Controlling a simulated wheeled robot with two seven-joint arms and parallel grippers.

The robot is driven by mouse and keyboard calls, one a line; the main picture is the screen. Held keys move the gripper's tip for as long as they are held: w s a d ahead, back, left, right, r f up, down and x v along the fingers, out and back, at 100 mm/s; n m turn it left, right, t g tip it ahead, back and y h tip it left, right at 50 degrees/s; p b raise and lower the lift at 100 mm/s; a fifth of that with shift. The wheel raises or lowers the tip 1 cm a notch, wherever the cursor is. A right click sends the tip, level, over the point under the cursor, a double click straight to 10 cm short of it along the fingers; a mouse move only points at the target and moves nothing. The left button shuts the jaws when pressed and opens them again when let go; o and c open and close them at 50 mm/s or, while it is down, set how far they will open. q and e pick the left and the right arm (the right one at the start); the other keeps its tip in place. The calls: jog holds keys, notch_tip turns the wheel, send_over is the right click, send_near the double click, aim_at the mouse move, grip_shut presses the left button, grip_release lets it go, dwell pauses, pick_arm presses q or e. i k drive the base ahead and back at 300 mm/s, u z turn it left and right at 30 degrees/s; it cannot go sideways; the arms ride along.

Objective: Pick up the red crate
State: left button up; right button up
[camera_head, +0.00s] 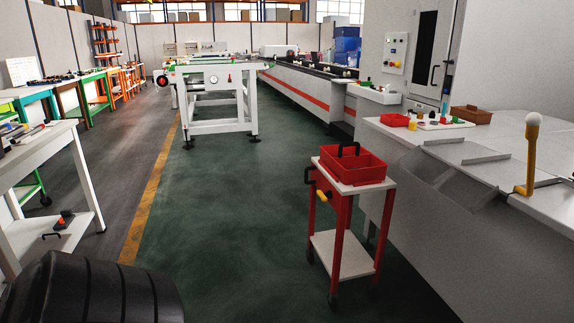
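A red crate (368,170) with a dark handle (348,149) sits upright on the white top of a red-legged trolley (342,222), right of the picture's middle. The crate is open at the top and has inner divisions; I cannot make out anything inside it. The trolley has a lower white shelf and dark wheels. Neither of my grippers shows in the head view, and nothing touches the crate from my side.
A grey machine bench (460,205) runs along the right, close beside the trolley, with a smaller red tray (395,120) on it. A white table (80,170) stands at left. The green floor (235,230) left of the trolley is clear.

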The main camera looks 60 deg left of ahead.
aim_at(375, 169)
jog(key=u, duration=1.4)
jog(key=k, duration=0.25)
jog(key=u, duration=0.85)
jog(key=i, duration=0.9)
jog(key=u, duration=0.45)
jog(key=i, duration=2.5)
jog(key=z, duration=1.25)
jog(key=i, duration=1.25)
jog(key=z, duration=1.3)
